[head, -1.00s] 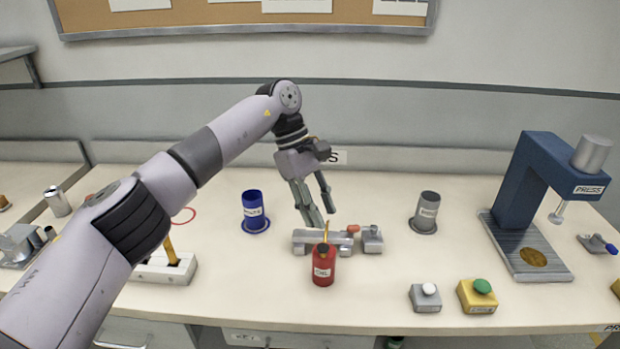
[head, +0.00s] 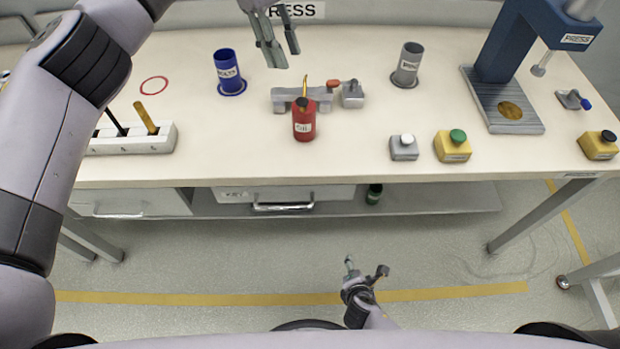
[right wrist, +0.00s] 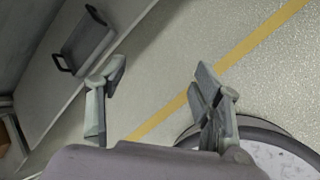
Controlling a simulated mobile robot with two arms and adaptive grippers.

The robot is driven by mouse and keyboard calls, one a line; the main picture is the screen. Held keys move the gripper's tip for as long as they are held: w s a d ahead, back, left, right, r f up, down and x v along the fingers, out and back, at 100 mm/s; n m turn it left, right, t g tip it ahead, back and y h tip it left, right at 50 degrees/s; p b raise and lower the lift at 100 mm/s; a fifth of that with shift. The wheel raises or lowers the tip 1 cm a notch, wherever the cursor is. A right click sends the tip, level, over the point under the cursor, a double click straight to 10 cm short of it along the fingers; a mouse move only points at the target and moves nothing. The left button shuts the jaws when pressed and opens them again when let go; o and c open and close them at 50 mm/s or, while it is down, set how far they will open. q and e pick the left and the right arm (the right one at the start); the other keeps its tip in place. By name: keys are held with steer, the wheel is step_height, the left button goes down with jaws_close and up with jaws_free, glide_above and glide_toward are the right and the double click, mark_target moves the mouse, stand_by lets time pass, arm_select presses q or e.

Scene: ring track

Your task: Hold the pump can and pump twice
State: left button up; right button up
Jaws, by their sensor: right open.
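The pump can is a red can (head: 304,122) with a white label, a dark top and a yellow spout. It stands upright on the table in front of a grey vise-like fixture (head: 288,97). My left gripper (head: 284,58) is at the top of the head view, above and behind the can. Its fingers are apart with nothing between them. My right gripper (head: 365,268) is low in front of the table, over the floor, far from the can. In the right wrist view its fingers (right wrist: 158,82) are wide open and empty.
A blue cup (head: 228,72) stands left of the fixture and a grey cup (head: 408,65) right. A button box (head: 404,150), a yellow button box (head: 452,150) and a blue press (head: 515,45) are on the right. A tool block (head: 130,138) is left. The table's front edge lies between my right gripper and the can.

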steer(key=shift+o, duration=0.6)
steer(key=w+a+r+n+t, duration=0.2)
steer(key=w+r+n, duration=0.1)
steer(key=r, duration=0.4)
steer(key=w+a+r+n+t, duration=0.2)
steer(key=w+a+r+n, duration=0.1)
steer(key=r, duration=0.4)
steer(key=shift+w+a+t, duration=0.15)
steer(key=shift+w+t, duration=0.1)
steer(key=shift+t, duration=0.05)
steer(key=n+t+y, duration=0.3)
steer(key=n+t, duration=0.3)
steer(key=n, duration=0.1)
glide_toward(305, 127)
steer(key=s, duration=0.5)
steer(key=w, duration=1.1)
steer(key=w+a, duration=0.1)
steer(key=w, duration=0.5)
steer(key=shift+w+r, duration=0.2)
steer(key=shift+w, duration=0.1)
steer(key=shift+c, duration=0.5)
steer(key=c, duration=1.3)
arm_select(q)
steer(key=shift+c, duration=0.3)
